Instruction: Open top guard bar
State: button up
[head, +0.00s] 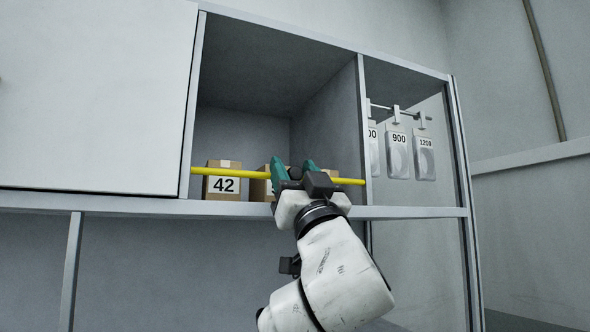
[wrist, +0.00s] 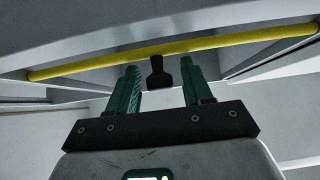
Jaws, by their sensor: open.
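The yellow guard bar (head: 232,173) runs across the front of an upper shelf compartment, nearly level. In the wrist view the bar (wrist: 210,45) crosses the top of the picture, just beyond the fingertips. A dark tab (wrist: 158,75) hangs from the middle of the bar and lies between my fingers, with gaps on both sides. My gripper (head: 294,166) has green fingers and is at the middle of the bar, hiding part of it. It also shows in the wrist view (wrist: 159,68), open and holding nothing. Whether the fingers touch the bar is unclear.
Behind the bar stand a cardboard box labelled 42 (head: 223,187) and another box (head: 260,188), partly hidden by my gripper. A white panel (head: 95,95) covers the left. Numbered packets (head: 398,155) hang on hooks at the right. A shelf edge (head: 410,212) runs below the compartment.

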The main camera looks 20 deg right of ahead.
grip_shut()
dwell(0.4)
